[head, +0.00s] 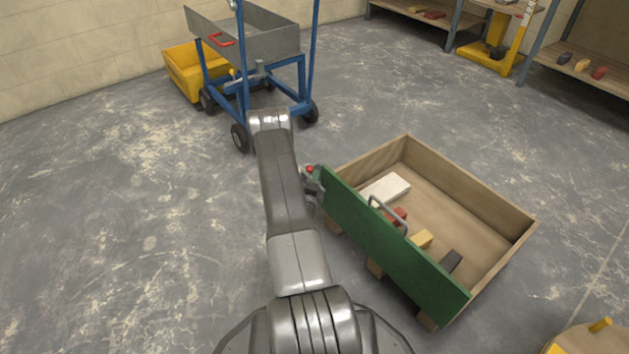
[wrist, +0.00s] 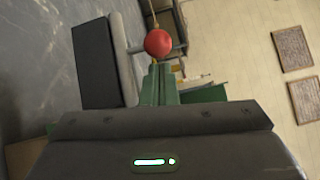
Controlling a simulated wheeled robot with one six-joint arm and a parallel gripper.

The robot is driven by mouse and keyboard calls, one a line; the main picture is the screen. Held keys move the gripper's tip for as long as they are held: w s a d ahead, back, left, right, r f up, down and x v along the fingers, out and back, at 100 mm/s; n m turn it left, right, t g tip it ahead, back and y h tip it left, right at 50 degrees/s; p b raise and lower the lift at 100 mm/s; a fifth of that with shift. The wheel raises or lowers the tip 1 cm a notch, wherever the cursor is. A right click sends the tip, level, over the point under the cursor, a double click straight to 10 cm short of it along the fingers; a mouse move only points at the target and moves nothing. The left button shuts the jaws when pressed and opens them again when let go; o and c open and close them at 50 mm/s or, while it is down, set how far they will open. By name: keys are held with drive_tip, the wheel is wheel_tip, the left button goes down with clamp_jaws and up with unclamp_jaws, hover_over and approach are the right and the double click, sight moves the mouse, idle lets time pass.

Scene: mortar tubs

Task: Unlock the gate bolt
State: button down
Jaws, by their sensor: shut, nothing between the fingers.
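The green gate (head: 395,245) stands upright as the near side of a wooden crate (head: 470,185). It carries a grey bar handle (head: 388,213). The bolt's red knob (head: 309,169) is at the gate's far left end, beside grey metal parts. In the wrist view the red ball knob (wrist: 158,42) is just beyond my gripper (wrist: 160,72), whose narrow fingers are shut and empty. I cannot tell whether the fingertips touch the knob. In the head view my arm hides most of the gripper. Part of the green gate shows behind the fingers in the wrist view (wrist: 205,92).
The crate holds a white block (head: 386,188) and several small coloured blocks. A blue-framed cart with a grey tray (head: 250,45) stands behind my arm, beside a yellow tub (head: 185,72). Shelves (head: 590,78) line the back right. The floor at left is clear.

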drive_tip(key=w+a, duration=0.1)
drive_tip(key=w, duration=0.1)
drive_tip(key=w+a, duration=0.2)
drive_tip(key=shift+w, duration=0.1)
idle(0.4)
